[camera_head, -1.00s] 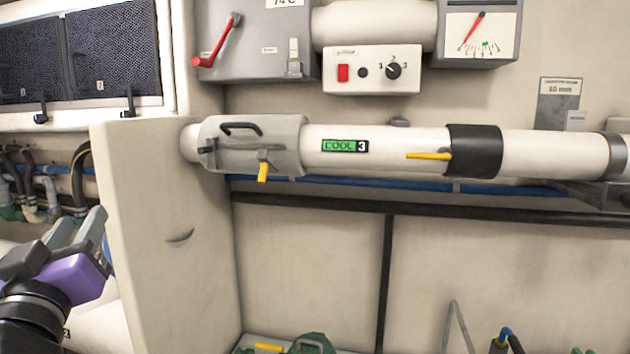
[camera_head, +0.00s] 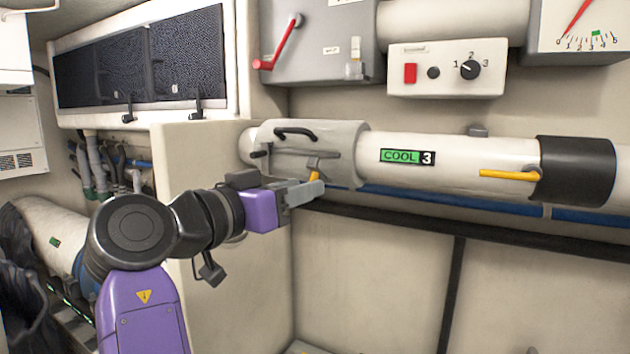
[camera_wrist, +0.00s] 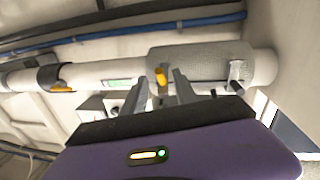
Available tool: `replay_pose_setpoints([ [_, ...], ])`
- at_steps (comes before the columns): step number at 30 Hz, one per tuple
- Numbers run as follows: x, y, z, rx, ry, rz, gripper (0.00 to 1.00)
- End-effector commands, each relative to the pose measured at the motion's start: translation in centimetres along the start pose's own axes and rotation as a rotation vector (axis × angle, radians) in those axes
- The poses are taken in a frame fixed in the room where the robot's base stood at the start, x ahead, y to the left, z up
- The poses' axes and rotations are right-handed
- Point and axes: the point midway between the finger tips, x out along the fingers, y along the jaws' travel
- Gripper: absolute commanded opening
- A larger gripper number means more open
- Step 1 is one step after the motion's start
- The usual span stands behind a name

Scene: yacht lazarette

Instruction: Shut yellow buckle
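The yellow buckle (camera_head: 315,187) hangs down from the front of a grey sleeve (camera_head: 340,142) on the white pipe. My gripper (camera_head: 306,190) is at the buckle, just below the sleeve, and partly covers it in the head view. In the wrist view, the buckle (camera_wrist: 160,77) shows between the two spread fingers of my gripper (camera_wrist: 158,80), with gaps beside it. The gripper is open and I see no clear grip on the buckle. Whether a finger touches it, I cannot tell.
A second yellow lever (camera_head: 510,174) sits by a black band (camera_head: 575,170) farther right on the pipe. A blue hose (camera_head: 440,200) and a dark rail (camera_head: 400,227) run below. A cream partition (camera_head: 215,275) stands behind my arm. A control box (camera_head: 447,68) hangs above. Space below right is open.

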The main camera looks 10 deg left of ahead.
Motion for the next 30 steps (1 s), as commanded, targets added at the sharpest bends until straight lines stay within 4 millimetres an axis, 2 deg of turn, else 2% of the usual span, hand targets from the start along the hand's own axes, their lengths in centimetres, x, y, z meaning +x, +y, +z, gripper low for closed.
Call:
replay_pose_setpoints([
  [3,1.9,0.1,-0.2,-0.001,-0.001,0.002,0.34],
  [9,3.5,0.1,-0.1,0.000,-0.001,0.000,0.34],
  [18,3.8,0.0,0.0,0.000,0.000,-0.001,0.34],
  [24,3.8,0.0,0.0,0.000,0.000,0.000,0.00],
  [30,3.8,0.2,-0.1,0.001,-0.002,0.003,0.00],
])
